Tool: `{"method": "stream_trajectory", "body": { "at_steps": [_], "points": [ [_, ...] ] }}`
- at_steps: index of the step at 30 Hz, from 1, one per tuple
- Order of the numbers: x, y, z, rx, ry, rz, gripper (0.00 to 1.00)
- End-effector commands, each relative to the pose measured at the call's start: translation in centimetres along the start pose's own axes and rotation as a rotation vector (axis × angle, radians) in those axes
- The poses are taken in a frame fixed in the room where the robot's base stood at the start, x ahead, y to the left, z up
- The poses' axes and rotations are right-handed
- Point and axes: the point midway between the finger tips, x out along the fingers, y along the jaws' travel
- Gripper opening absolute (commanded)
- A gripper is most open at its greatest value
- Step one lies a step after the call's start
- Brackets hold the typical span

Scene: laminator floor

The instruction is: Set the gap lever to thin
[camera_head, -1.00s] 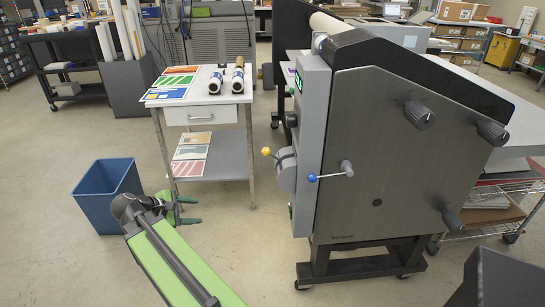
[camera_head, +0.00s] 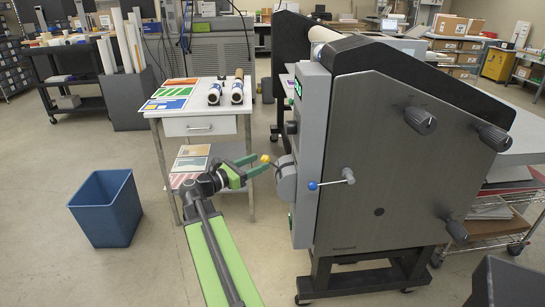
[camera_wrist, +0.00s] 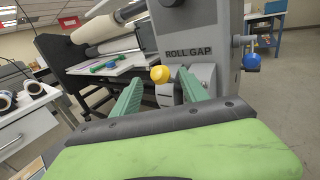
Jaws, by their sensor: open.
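The laminator (camera_head: 395,165) stands at the centre right with its grey side panel facing me. A lever with a yellow ball knob (camera_head: 265,158) sticks out to the left from a round grey hub (camera_head: 286,180) on its front edge. In the wrist view the yellow knob (camera_wrist: 159,74) is ahead, near the tips of the green fingers, below the words ROLL GAP. My gripper (camera_head: 252,165) is open, its fingers pointing at the knob. In the wrist view my gripper (camera_wrist: 158,88) has the knob between its fingers in the picture; contact cannot be told. The lever's setting marks cannot be read.
A blue-ball handle (camera_head: 313,185) sits right of the hub on the side panel. A white table (camera_head: 200,105) with sheets and rolls stands behind my arm. A blue bin (camera_head: 107,208) is on the floor at left. Open floor lies in front.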

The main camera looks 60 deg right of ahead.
Motion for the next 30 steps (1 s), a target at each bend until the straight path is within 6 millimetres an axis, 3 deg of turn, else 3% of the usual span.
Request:
{"method": "stream_trajectory", "body": {
  "at_steps": [3, 9, 21, 30],
  "points": [
    [3.0, 0.1, 0.0, 0.0, 0.0, -0.004, 0.52],
    [6.1, 0.1, 0.0, 0.001, 0.001, -0.001, 0.52],
    [7.0, 0.0, 0.0, 0.001, 0.001, 0.001, 0.5],
    [6.9, 0.1, 0.0, 0.001, 0.001, 0.002, 0.11]
  ]
}}
